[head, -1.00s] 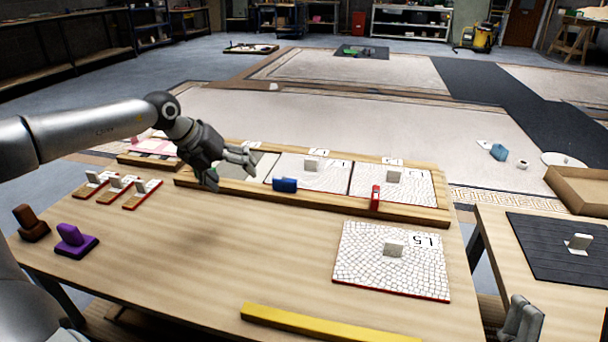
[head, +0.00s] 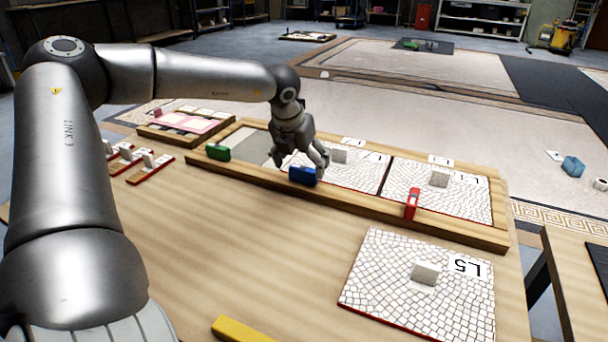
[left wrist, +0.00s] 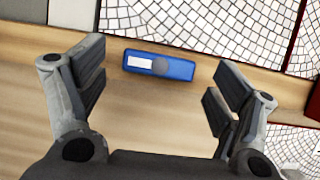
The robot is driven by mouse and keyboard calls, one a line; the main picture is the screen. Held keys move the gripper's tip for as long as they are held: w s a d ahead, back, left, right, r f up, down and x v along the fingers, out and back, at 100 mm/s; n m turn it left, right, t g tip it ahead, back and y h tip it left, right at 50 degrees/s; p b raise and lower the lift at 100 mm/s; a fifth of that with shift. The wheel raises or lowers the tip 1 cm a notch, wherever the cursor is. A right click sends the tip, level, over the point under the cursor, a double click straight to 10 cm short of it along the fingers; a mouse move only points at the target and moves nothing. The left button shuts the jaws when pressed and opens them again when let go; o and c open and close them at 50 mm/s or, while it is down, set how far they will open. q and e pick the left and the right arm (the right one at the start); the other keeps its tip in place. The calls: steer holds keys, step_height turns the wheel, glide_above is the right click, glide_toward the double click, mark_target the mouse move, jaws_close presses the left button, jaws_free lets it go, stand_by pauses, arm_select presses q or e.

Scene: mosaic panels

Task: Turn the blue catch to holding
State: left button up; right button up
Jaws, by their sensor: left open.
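The blue catch (head: 303,176) sits on the front rail of the wooden frame (head: 345,197), its length along the rail. In the left wrist view the blue catch (left wrist: 186,70) has a white patch and a grey round spot on top. My left gripper (head: 302,158) is open and just above the blue catch. In the left wrist view the left gripper (left wrist: 160,82) has its fingers on either side of the catch, apart from it. Mosaic panels (head: 360,172) lie in the frame behind the catch. My right gripper is not in view.
A red catch (head: 412,204) stands across the rail to the right. A green catch (head: 217,152) lies along the rail to the left. A loose panel marked L5 (head: 385,270) lies in front. A yellow bar (head: 240,330) is at the near edge. The middle tabletop is clear.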

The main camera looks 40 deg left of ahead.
mark_target(303, 175)
arm_select(q)
steer(key=shift+b+x, duration=0.3)
steer(key=shift+x, duration=1.1)
steer(key=shift+c, duration=0.4)
steer(key=c, duration=0.9)
